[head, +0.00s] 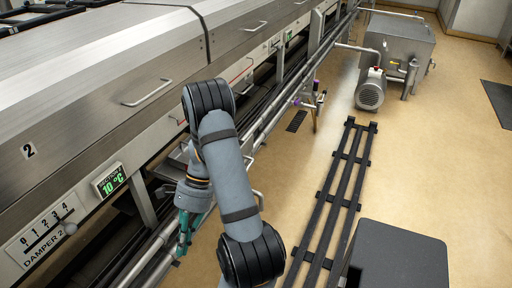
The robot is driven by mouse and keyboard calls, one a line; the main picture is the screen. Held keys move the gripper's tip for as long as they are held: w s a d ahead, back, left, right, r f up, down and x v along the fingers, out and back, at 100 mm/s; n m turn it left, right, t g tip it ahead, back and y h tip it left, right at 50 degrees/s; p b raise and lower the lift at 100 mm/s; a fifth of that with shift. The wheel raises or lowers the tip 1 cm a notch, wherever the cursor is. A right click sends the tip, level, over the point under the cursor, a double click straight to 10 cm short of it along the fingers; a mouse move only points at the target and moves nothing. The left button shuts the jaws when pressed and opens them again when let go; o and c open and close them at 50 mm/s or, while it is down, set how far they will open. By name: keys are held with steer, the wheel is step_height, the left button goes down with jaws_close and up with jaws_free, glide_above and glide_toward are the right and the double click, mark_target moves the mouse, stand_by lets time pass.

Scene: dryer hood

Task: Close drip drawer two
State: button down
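The long steel dryer hood (90,110) runs along the left, with a black "2" label (29,151) on its near section. Below its lower edge, partly behind my arm, a light metal tray-like part (172,168) juts out; it may be the drip drawer, but I cannot tell how far it is open. My gripper (183,243) is teal and points down beside the rails and pipes at the hood's foot. It is small and partly hidden by my arm, so its fingers and any contact are unclear.
A damper lever panel (50,231) and a green 10 °C display (111,182) sit on the hood's front. Pipes (152,255) run along its foot. A black floor rail (337,190) lies to the right. A steel tank with a motor (370,90) stands at the back. The tan floor at right is mostly clear.

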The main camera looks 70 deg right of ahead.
steer(key=d+r+m+t+p, duration=0.2)
steer(key=d+r+m+p, duration=0.1)
steer(key=d+r, duration=0.25)
steer(key=s+d+m+t+h+b, duration=0.1)
steer(key=s+d+m+t, duration=0.25)
steer(key=d, duration=0.45)
steer(key=s+d+m+t+h+b, duration=0.1)
steer(key=s+d+m+t, duration=0.2)
steer(key=d, duration=0.4)
steer(key=s+d+r+m+t+h+p, duration=0.1)
steer(key=s+d+r+m+h, duration=0.15)
steer(key=s+d, duration=0.4)
steer(key=s+d+r+m+t+h, duration=0.1)
steer(key=s+d+m+h, duration=0.2)
steer(key=s+d, duration=0.35)
steer(key=w+a+r+p+x, duration=0.1)
steer(key=p+x, duration=0.1)
steer(key=x, duration=0.9)
steer(key=shift+w+a, duration=0.15)
steer(key=shift+w, duration=0.25)
steer(key=shift+r, duration=0.1)
